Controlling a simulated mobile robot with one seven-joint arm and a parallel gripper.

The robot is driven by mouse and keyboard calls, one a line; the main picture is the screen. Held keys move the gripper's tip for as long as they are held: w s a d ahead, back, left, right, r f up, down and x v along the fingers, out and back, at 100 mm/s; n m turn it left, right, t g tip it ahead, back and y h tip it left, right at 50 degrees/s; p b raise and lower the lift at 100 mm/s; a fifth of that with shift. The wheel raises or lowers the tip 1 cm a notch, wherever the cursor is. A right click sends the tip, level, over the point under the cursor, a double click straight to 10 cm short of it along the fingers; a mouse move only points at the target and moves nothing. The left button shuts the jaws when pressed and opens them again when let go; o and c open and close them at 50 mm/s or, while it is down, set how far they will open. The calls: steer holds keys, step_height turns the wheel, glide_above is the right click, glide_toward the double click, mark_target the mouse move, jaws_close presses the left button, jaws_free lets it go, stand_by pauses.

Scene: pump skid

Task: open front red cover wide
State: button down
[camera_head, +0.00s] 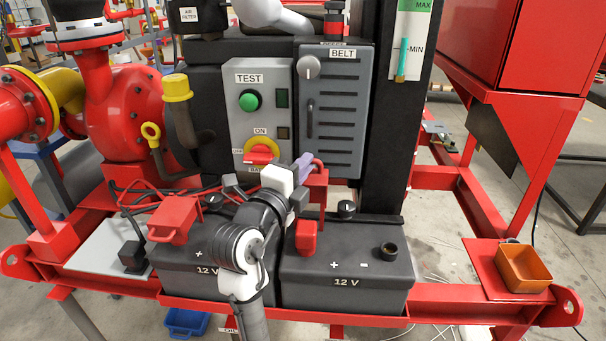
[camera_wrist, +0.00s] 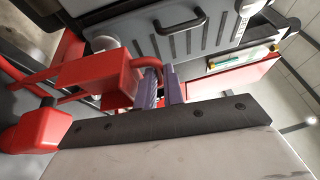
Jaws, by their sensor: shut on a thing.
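Two black 12 V batteries sit side by side, the left (camera_head: 215,270) and the right (camera_head: 345,268). A boxy red cover (camera_head: 317,183) stands raised behind the right battery's plus side, partly behind my wrist. It fills the upper left of the wrist view (camera_wrist: 95,78). My gripper (camera_head: 303,166) has purple fingers, closed on this cover's red loop handle; the grip shows in the wrist view (camera_wrist: 160,84). A smaller red cap (camera_head: 306,238) sits by the plus mark, also in the wrist view (camera_wrist: 35,130). Another red cover (camera_head: 173,219) sits on the left battery.
A grey BELT guard (camera_head: 335,110) and a TEST panel (camera_head: 258,110) with a red switch (camera_head: 261,155) stand close behind the gripper. Red cables (camera_head: 150,190) run at left. An orange tray (camera_head: 525,267) sits at right. The right battery's top is mostly clear.

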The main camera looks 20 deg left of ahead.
steer(key=c, duration=1.8)
jaws_free()
steer(key=s+b, duration=0.1)
steer(key=s, duration=0.3)
steer(key=s+a+f+b, duration=0.1)
steer(key=s, duration=0.4)
steer(key=s+b, duration=0.1)
steer(key=s, duration=0.3)
steer(key=shift+s+a+f, duration=0.15)
steer(key=shift+s+a, duration=0.15)
steer(key=shift+s, duration=0.05)
